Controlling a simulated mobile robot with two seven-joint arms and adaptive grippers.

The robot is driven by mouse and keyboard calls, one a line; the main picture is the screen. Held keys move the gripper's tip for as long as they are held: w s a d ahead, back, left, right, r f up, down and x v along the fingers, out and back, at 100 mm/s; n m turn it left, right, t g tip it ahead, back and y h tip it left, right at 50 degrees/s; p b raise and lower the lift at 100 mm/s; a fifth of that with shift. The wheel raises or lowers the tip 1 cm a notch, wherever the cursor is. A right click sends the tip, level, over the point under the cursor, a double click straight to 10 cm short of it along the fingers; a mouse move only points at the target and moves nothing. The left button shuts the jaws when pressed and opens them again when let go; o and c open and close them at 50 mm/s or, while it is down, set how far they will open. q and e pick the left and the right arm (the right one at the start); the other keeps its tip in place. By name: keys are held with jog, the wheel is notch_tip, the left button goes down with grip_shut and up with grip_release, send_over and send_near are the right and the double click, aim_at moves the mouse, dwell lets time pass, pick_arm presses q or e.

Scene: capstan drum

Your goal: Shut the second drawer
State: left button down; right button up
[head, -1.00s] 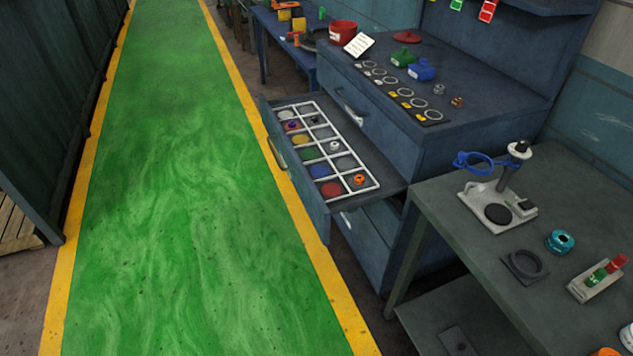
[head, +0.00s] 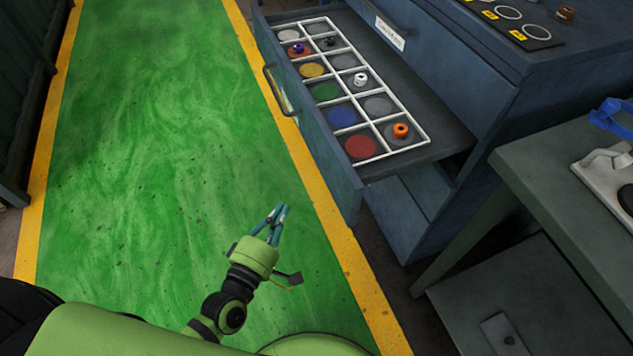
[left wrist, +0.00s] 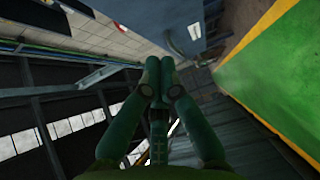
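The open drawer (head: 348,183) is blue and stands pulled far out of the cabinet, below a shut drawer with a white label. Its dark handle (head: 274,91) is on the front, facing the green aisle. Inside is a white-framed grid (head: 395,151) with coloured discs and a few small parts. My left gripper (head: 277,215) is over the green floor, in front of and nearer than the drawer, apart from it. Its teal fingers look closed together and empty, also in the left wrist view (left wrist: 160,70). My right gripper is not in view.
The labelled upper drawer (head: 430,60) is shut. A grey workbench (head: 545,190) with a lower shelf stands at the right, beside the cabinet. The green aisle (head: 150,150), edged with yellow lines, is clear on the drawer's left.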

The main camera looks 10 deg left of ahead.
pick_arm(q)
send_near(325, 157)
jog(key=w+a, duration=0.2)
jog(key=w, duration=0.1)
jog(key=shift+w+d+f+p, duration=0.15)
jog(key=shift+w+d+p, duration=0.05)
jog(key=shift+w+d, duration=0.5)
jog(key=shift+w+d+f+p, duration=0.1)
jog(key=shift+w+d+p, duration=0.05)
jog(key=shift+w+d, duration=0.5)
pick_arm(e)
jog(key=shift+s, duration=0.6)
pick_arm(q)
jog(key=shift+s+d, duration=0.1)
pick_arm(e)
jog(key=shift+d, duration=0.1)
